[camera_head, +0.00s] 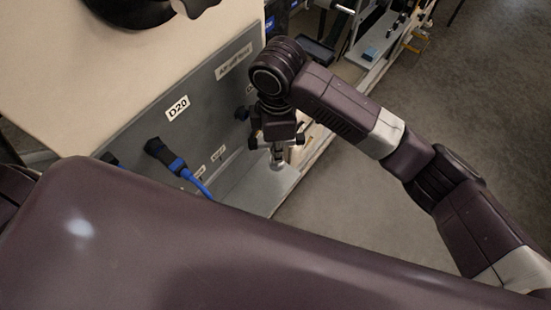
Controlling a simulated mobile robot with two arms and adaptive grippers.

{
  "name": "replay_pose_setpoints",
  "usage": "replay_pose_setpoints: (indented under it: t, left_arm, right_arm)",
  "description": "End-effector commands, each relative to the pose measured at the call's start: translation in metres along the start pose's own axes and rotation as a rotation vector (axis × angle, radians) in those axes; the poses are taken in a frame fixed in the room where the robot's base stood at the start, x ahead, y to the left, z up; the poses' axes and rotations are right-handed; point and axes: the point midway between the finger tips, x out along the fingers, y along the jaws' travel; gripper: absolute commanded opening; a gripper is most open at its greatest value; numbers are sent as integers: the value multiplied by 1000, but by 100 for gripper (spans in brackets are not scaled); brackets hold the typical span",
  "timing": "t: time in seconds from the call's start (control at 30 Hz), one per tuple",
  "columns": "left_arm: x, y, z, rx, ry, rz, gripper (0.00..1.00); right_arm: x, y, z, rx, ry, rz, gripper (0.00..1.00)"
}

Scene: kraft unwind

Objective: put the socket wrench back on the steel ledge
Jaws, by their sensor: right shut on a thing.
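My right gripper (276,141) points down above the steel ledge (258,190), close to the grey panel. It is shut on a small silvery piece, which I take to be the socket wrench (277,157). Only a short part of the wrench shows below the fingers; the rest is hidden by the gripper. I cannot tell whether its lower end touches the ledge. The near part of the ledge is bare, and my own body covers its left end. My left gripper is not in view.
The grey panel (205,108) behind the ledge carries a D20 label, a black connector (158,150) with a blue cable (195,180), and other dark plugs. A shelf with tools and a blue block (370,54) stands at the back. Open floor (350,205) lies right of the ledge.

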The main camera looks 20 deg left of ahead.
Motion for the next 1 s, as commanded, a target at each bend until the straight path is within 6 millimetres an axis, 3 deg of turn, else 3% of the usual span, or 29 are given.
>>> replay_pose_setpoints:
  t: [0.27,0.47,0.9,0.93,1.0]
  left_arm:
    - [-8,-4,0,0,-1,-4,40]
    - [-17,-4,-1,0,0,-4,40]
    - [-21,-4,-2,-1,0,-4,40]
    - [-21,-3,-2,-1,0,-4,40]
    - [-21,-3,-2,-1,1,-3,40]
  right_arm:
    - [28,-1,1,2,1,-3,0]
    - [62,-1,1,2,0,-3,0]
    - [71,2,-2,0,1,0,0]
    - [71,2,-2,0,1,0,15]
    - [71,2,-2,0,1,0,22]
